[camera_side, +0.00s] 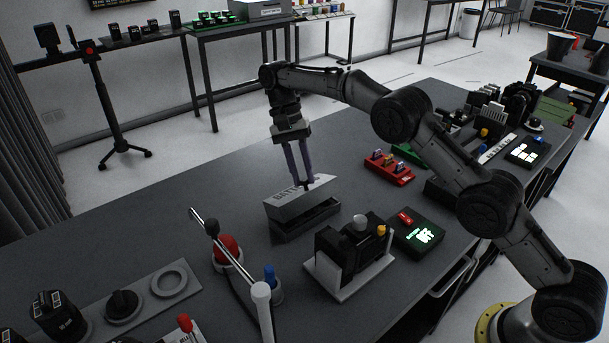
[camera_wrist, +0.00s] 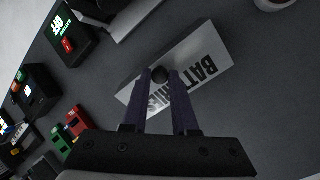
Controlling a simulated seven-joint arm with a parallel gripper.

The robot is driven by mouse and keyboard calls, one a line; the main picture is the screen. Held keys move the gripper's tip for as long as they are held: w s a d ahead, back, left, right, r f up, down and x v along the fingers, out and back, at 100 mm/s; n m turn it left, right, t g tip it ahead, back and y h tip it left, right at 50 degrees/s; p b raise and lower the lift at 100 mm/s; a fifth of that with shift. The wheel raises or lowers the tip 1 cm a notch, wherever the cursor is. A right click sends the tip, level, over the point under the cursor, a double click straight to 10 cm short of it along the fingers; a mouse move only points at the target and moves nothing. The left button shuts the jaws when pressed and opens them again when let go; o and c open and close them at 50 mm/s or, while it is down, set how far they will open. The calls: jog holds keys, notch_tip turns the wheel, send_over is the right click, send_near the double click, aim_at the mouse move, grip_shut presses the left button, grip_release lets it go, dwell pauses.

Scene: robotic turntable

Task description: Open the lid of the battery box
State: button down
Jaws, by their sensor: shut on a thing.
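The battery box (camera_side: 306,224) stands on the dark table, a dark grey open-topped body. Its grey lid (camera_side: 286,208), lettered "BATTERIES", is raised and tilted above the body, with a dark gap between them at the right. My gripper (camera_side: 306,185) points down from above with its purple fingers at the lid's top. In the wrist view the fingers (camera_wrist: 167,78) are shut on a small dark round knob (camera_wrist: 160,75) on the lid (camera_wrist: 195,75). The box body is hidden under the lid in the wrist view.
A black device on a white base (camera_side: 350,255) and a lit switch box (camera_side: 418,233) stand in front right. A red block (camera_side: 388,168) stands behind right. A red button (camera_side: 228,249) and a metal lever (camera_side: 205,222) stand at front left. Table left of the box is clear.

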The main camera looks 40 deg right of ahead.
jog(key=shift+w, duration=0.1)
dwell(0.3)
jog(key=c, duration=0.7)
grip_release()
jog(key=shift+s+r, duration=0.15)
jog(key=shift+r, duration=0.8)
jog(key=shift+s+r, duration=0.1)
jog(key=shift+r, duration=0.8)
jog(key=shift+s+d+r, duration=0.1)
jog(key=shift+s+r, duration=0.15)
jog(key=shift+r, duration=0.05)
jog(key=s+d+r, duration=0.2)
jog(key=s+r, duration=0.6)
jog(key=s, duration=0.5)
jog(key=shift+r, duration=0.35)
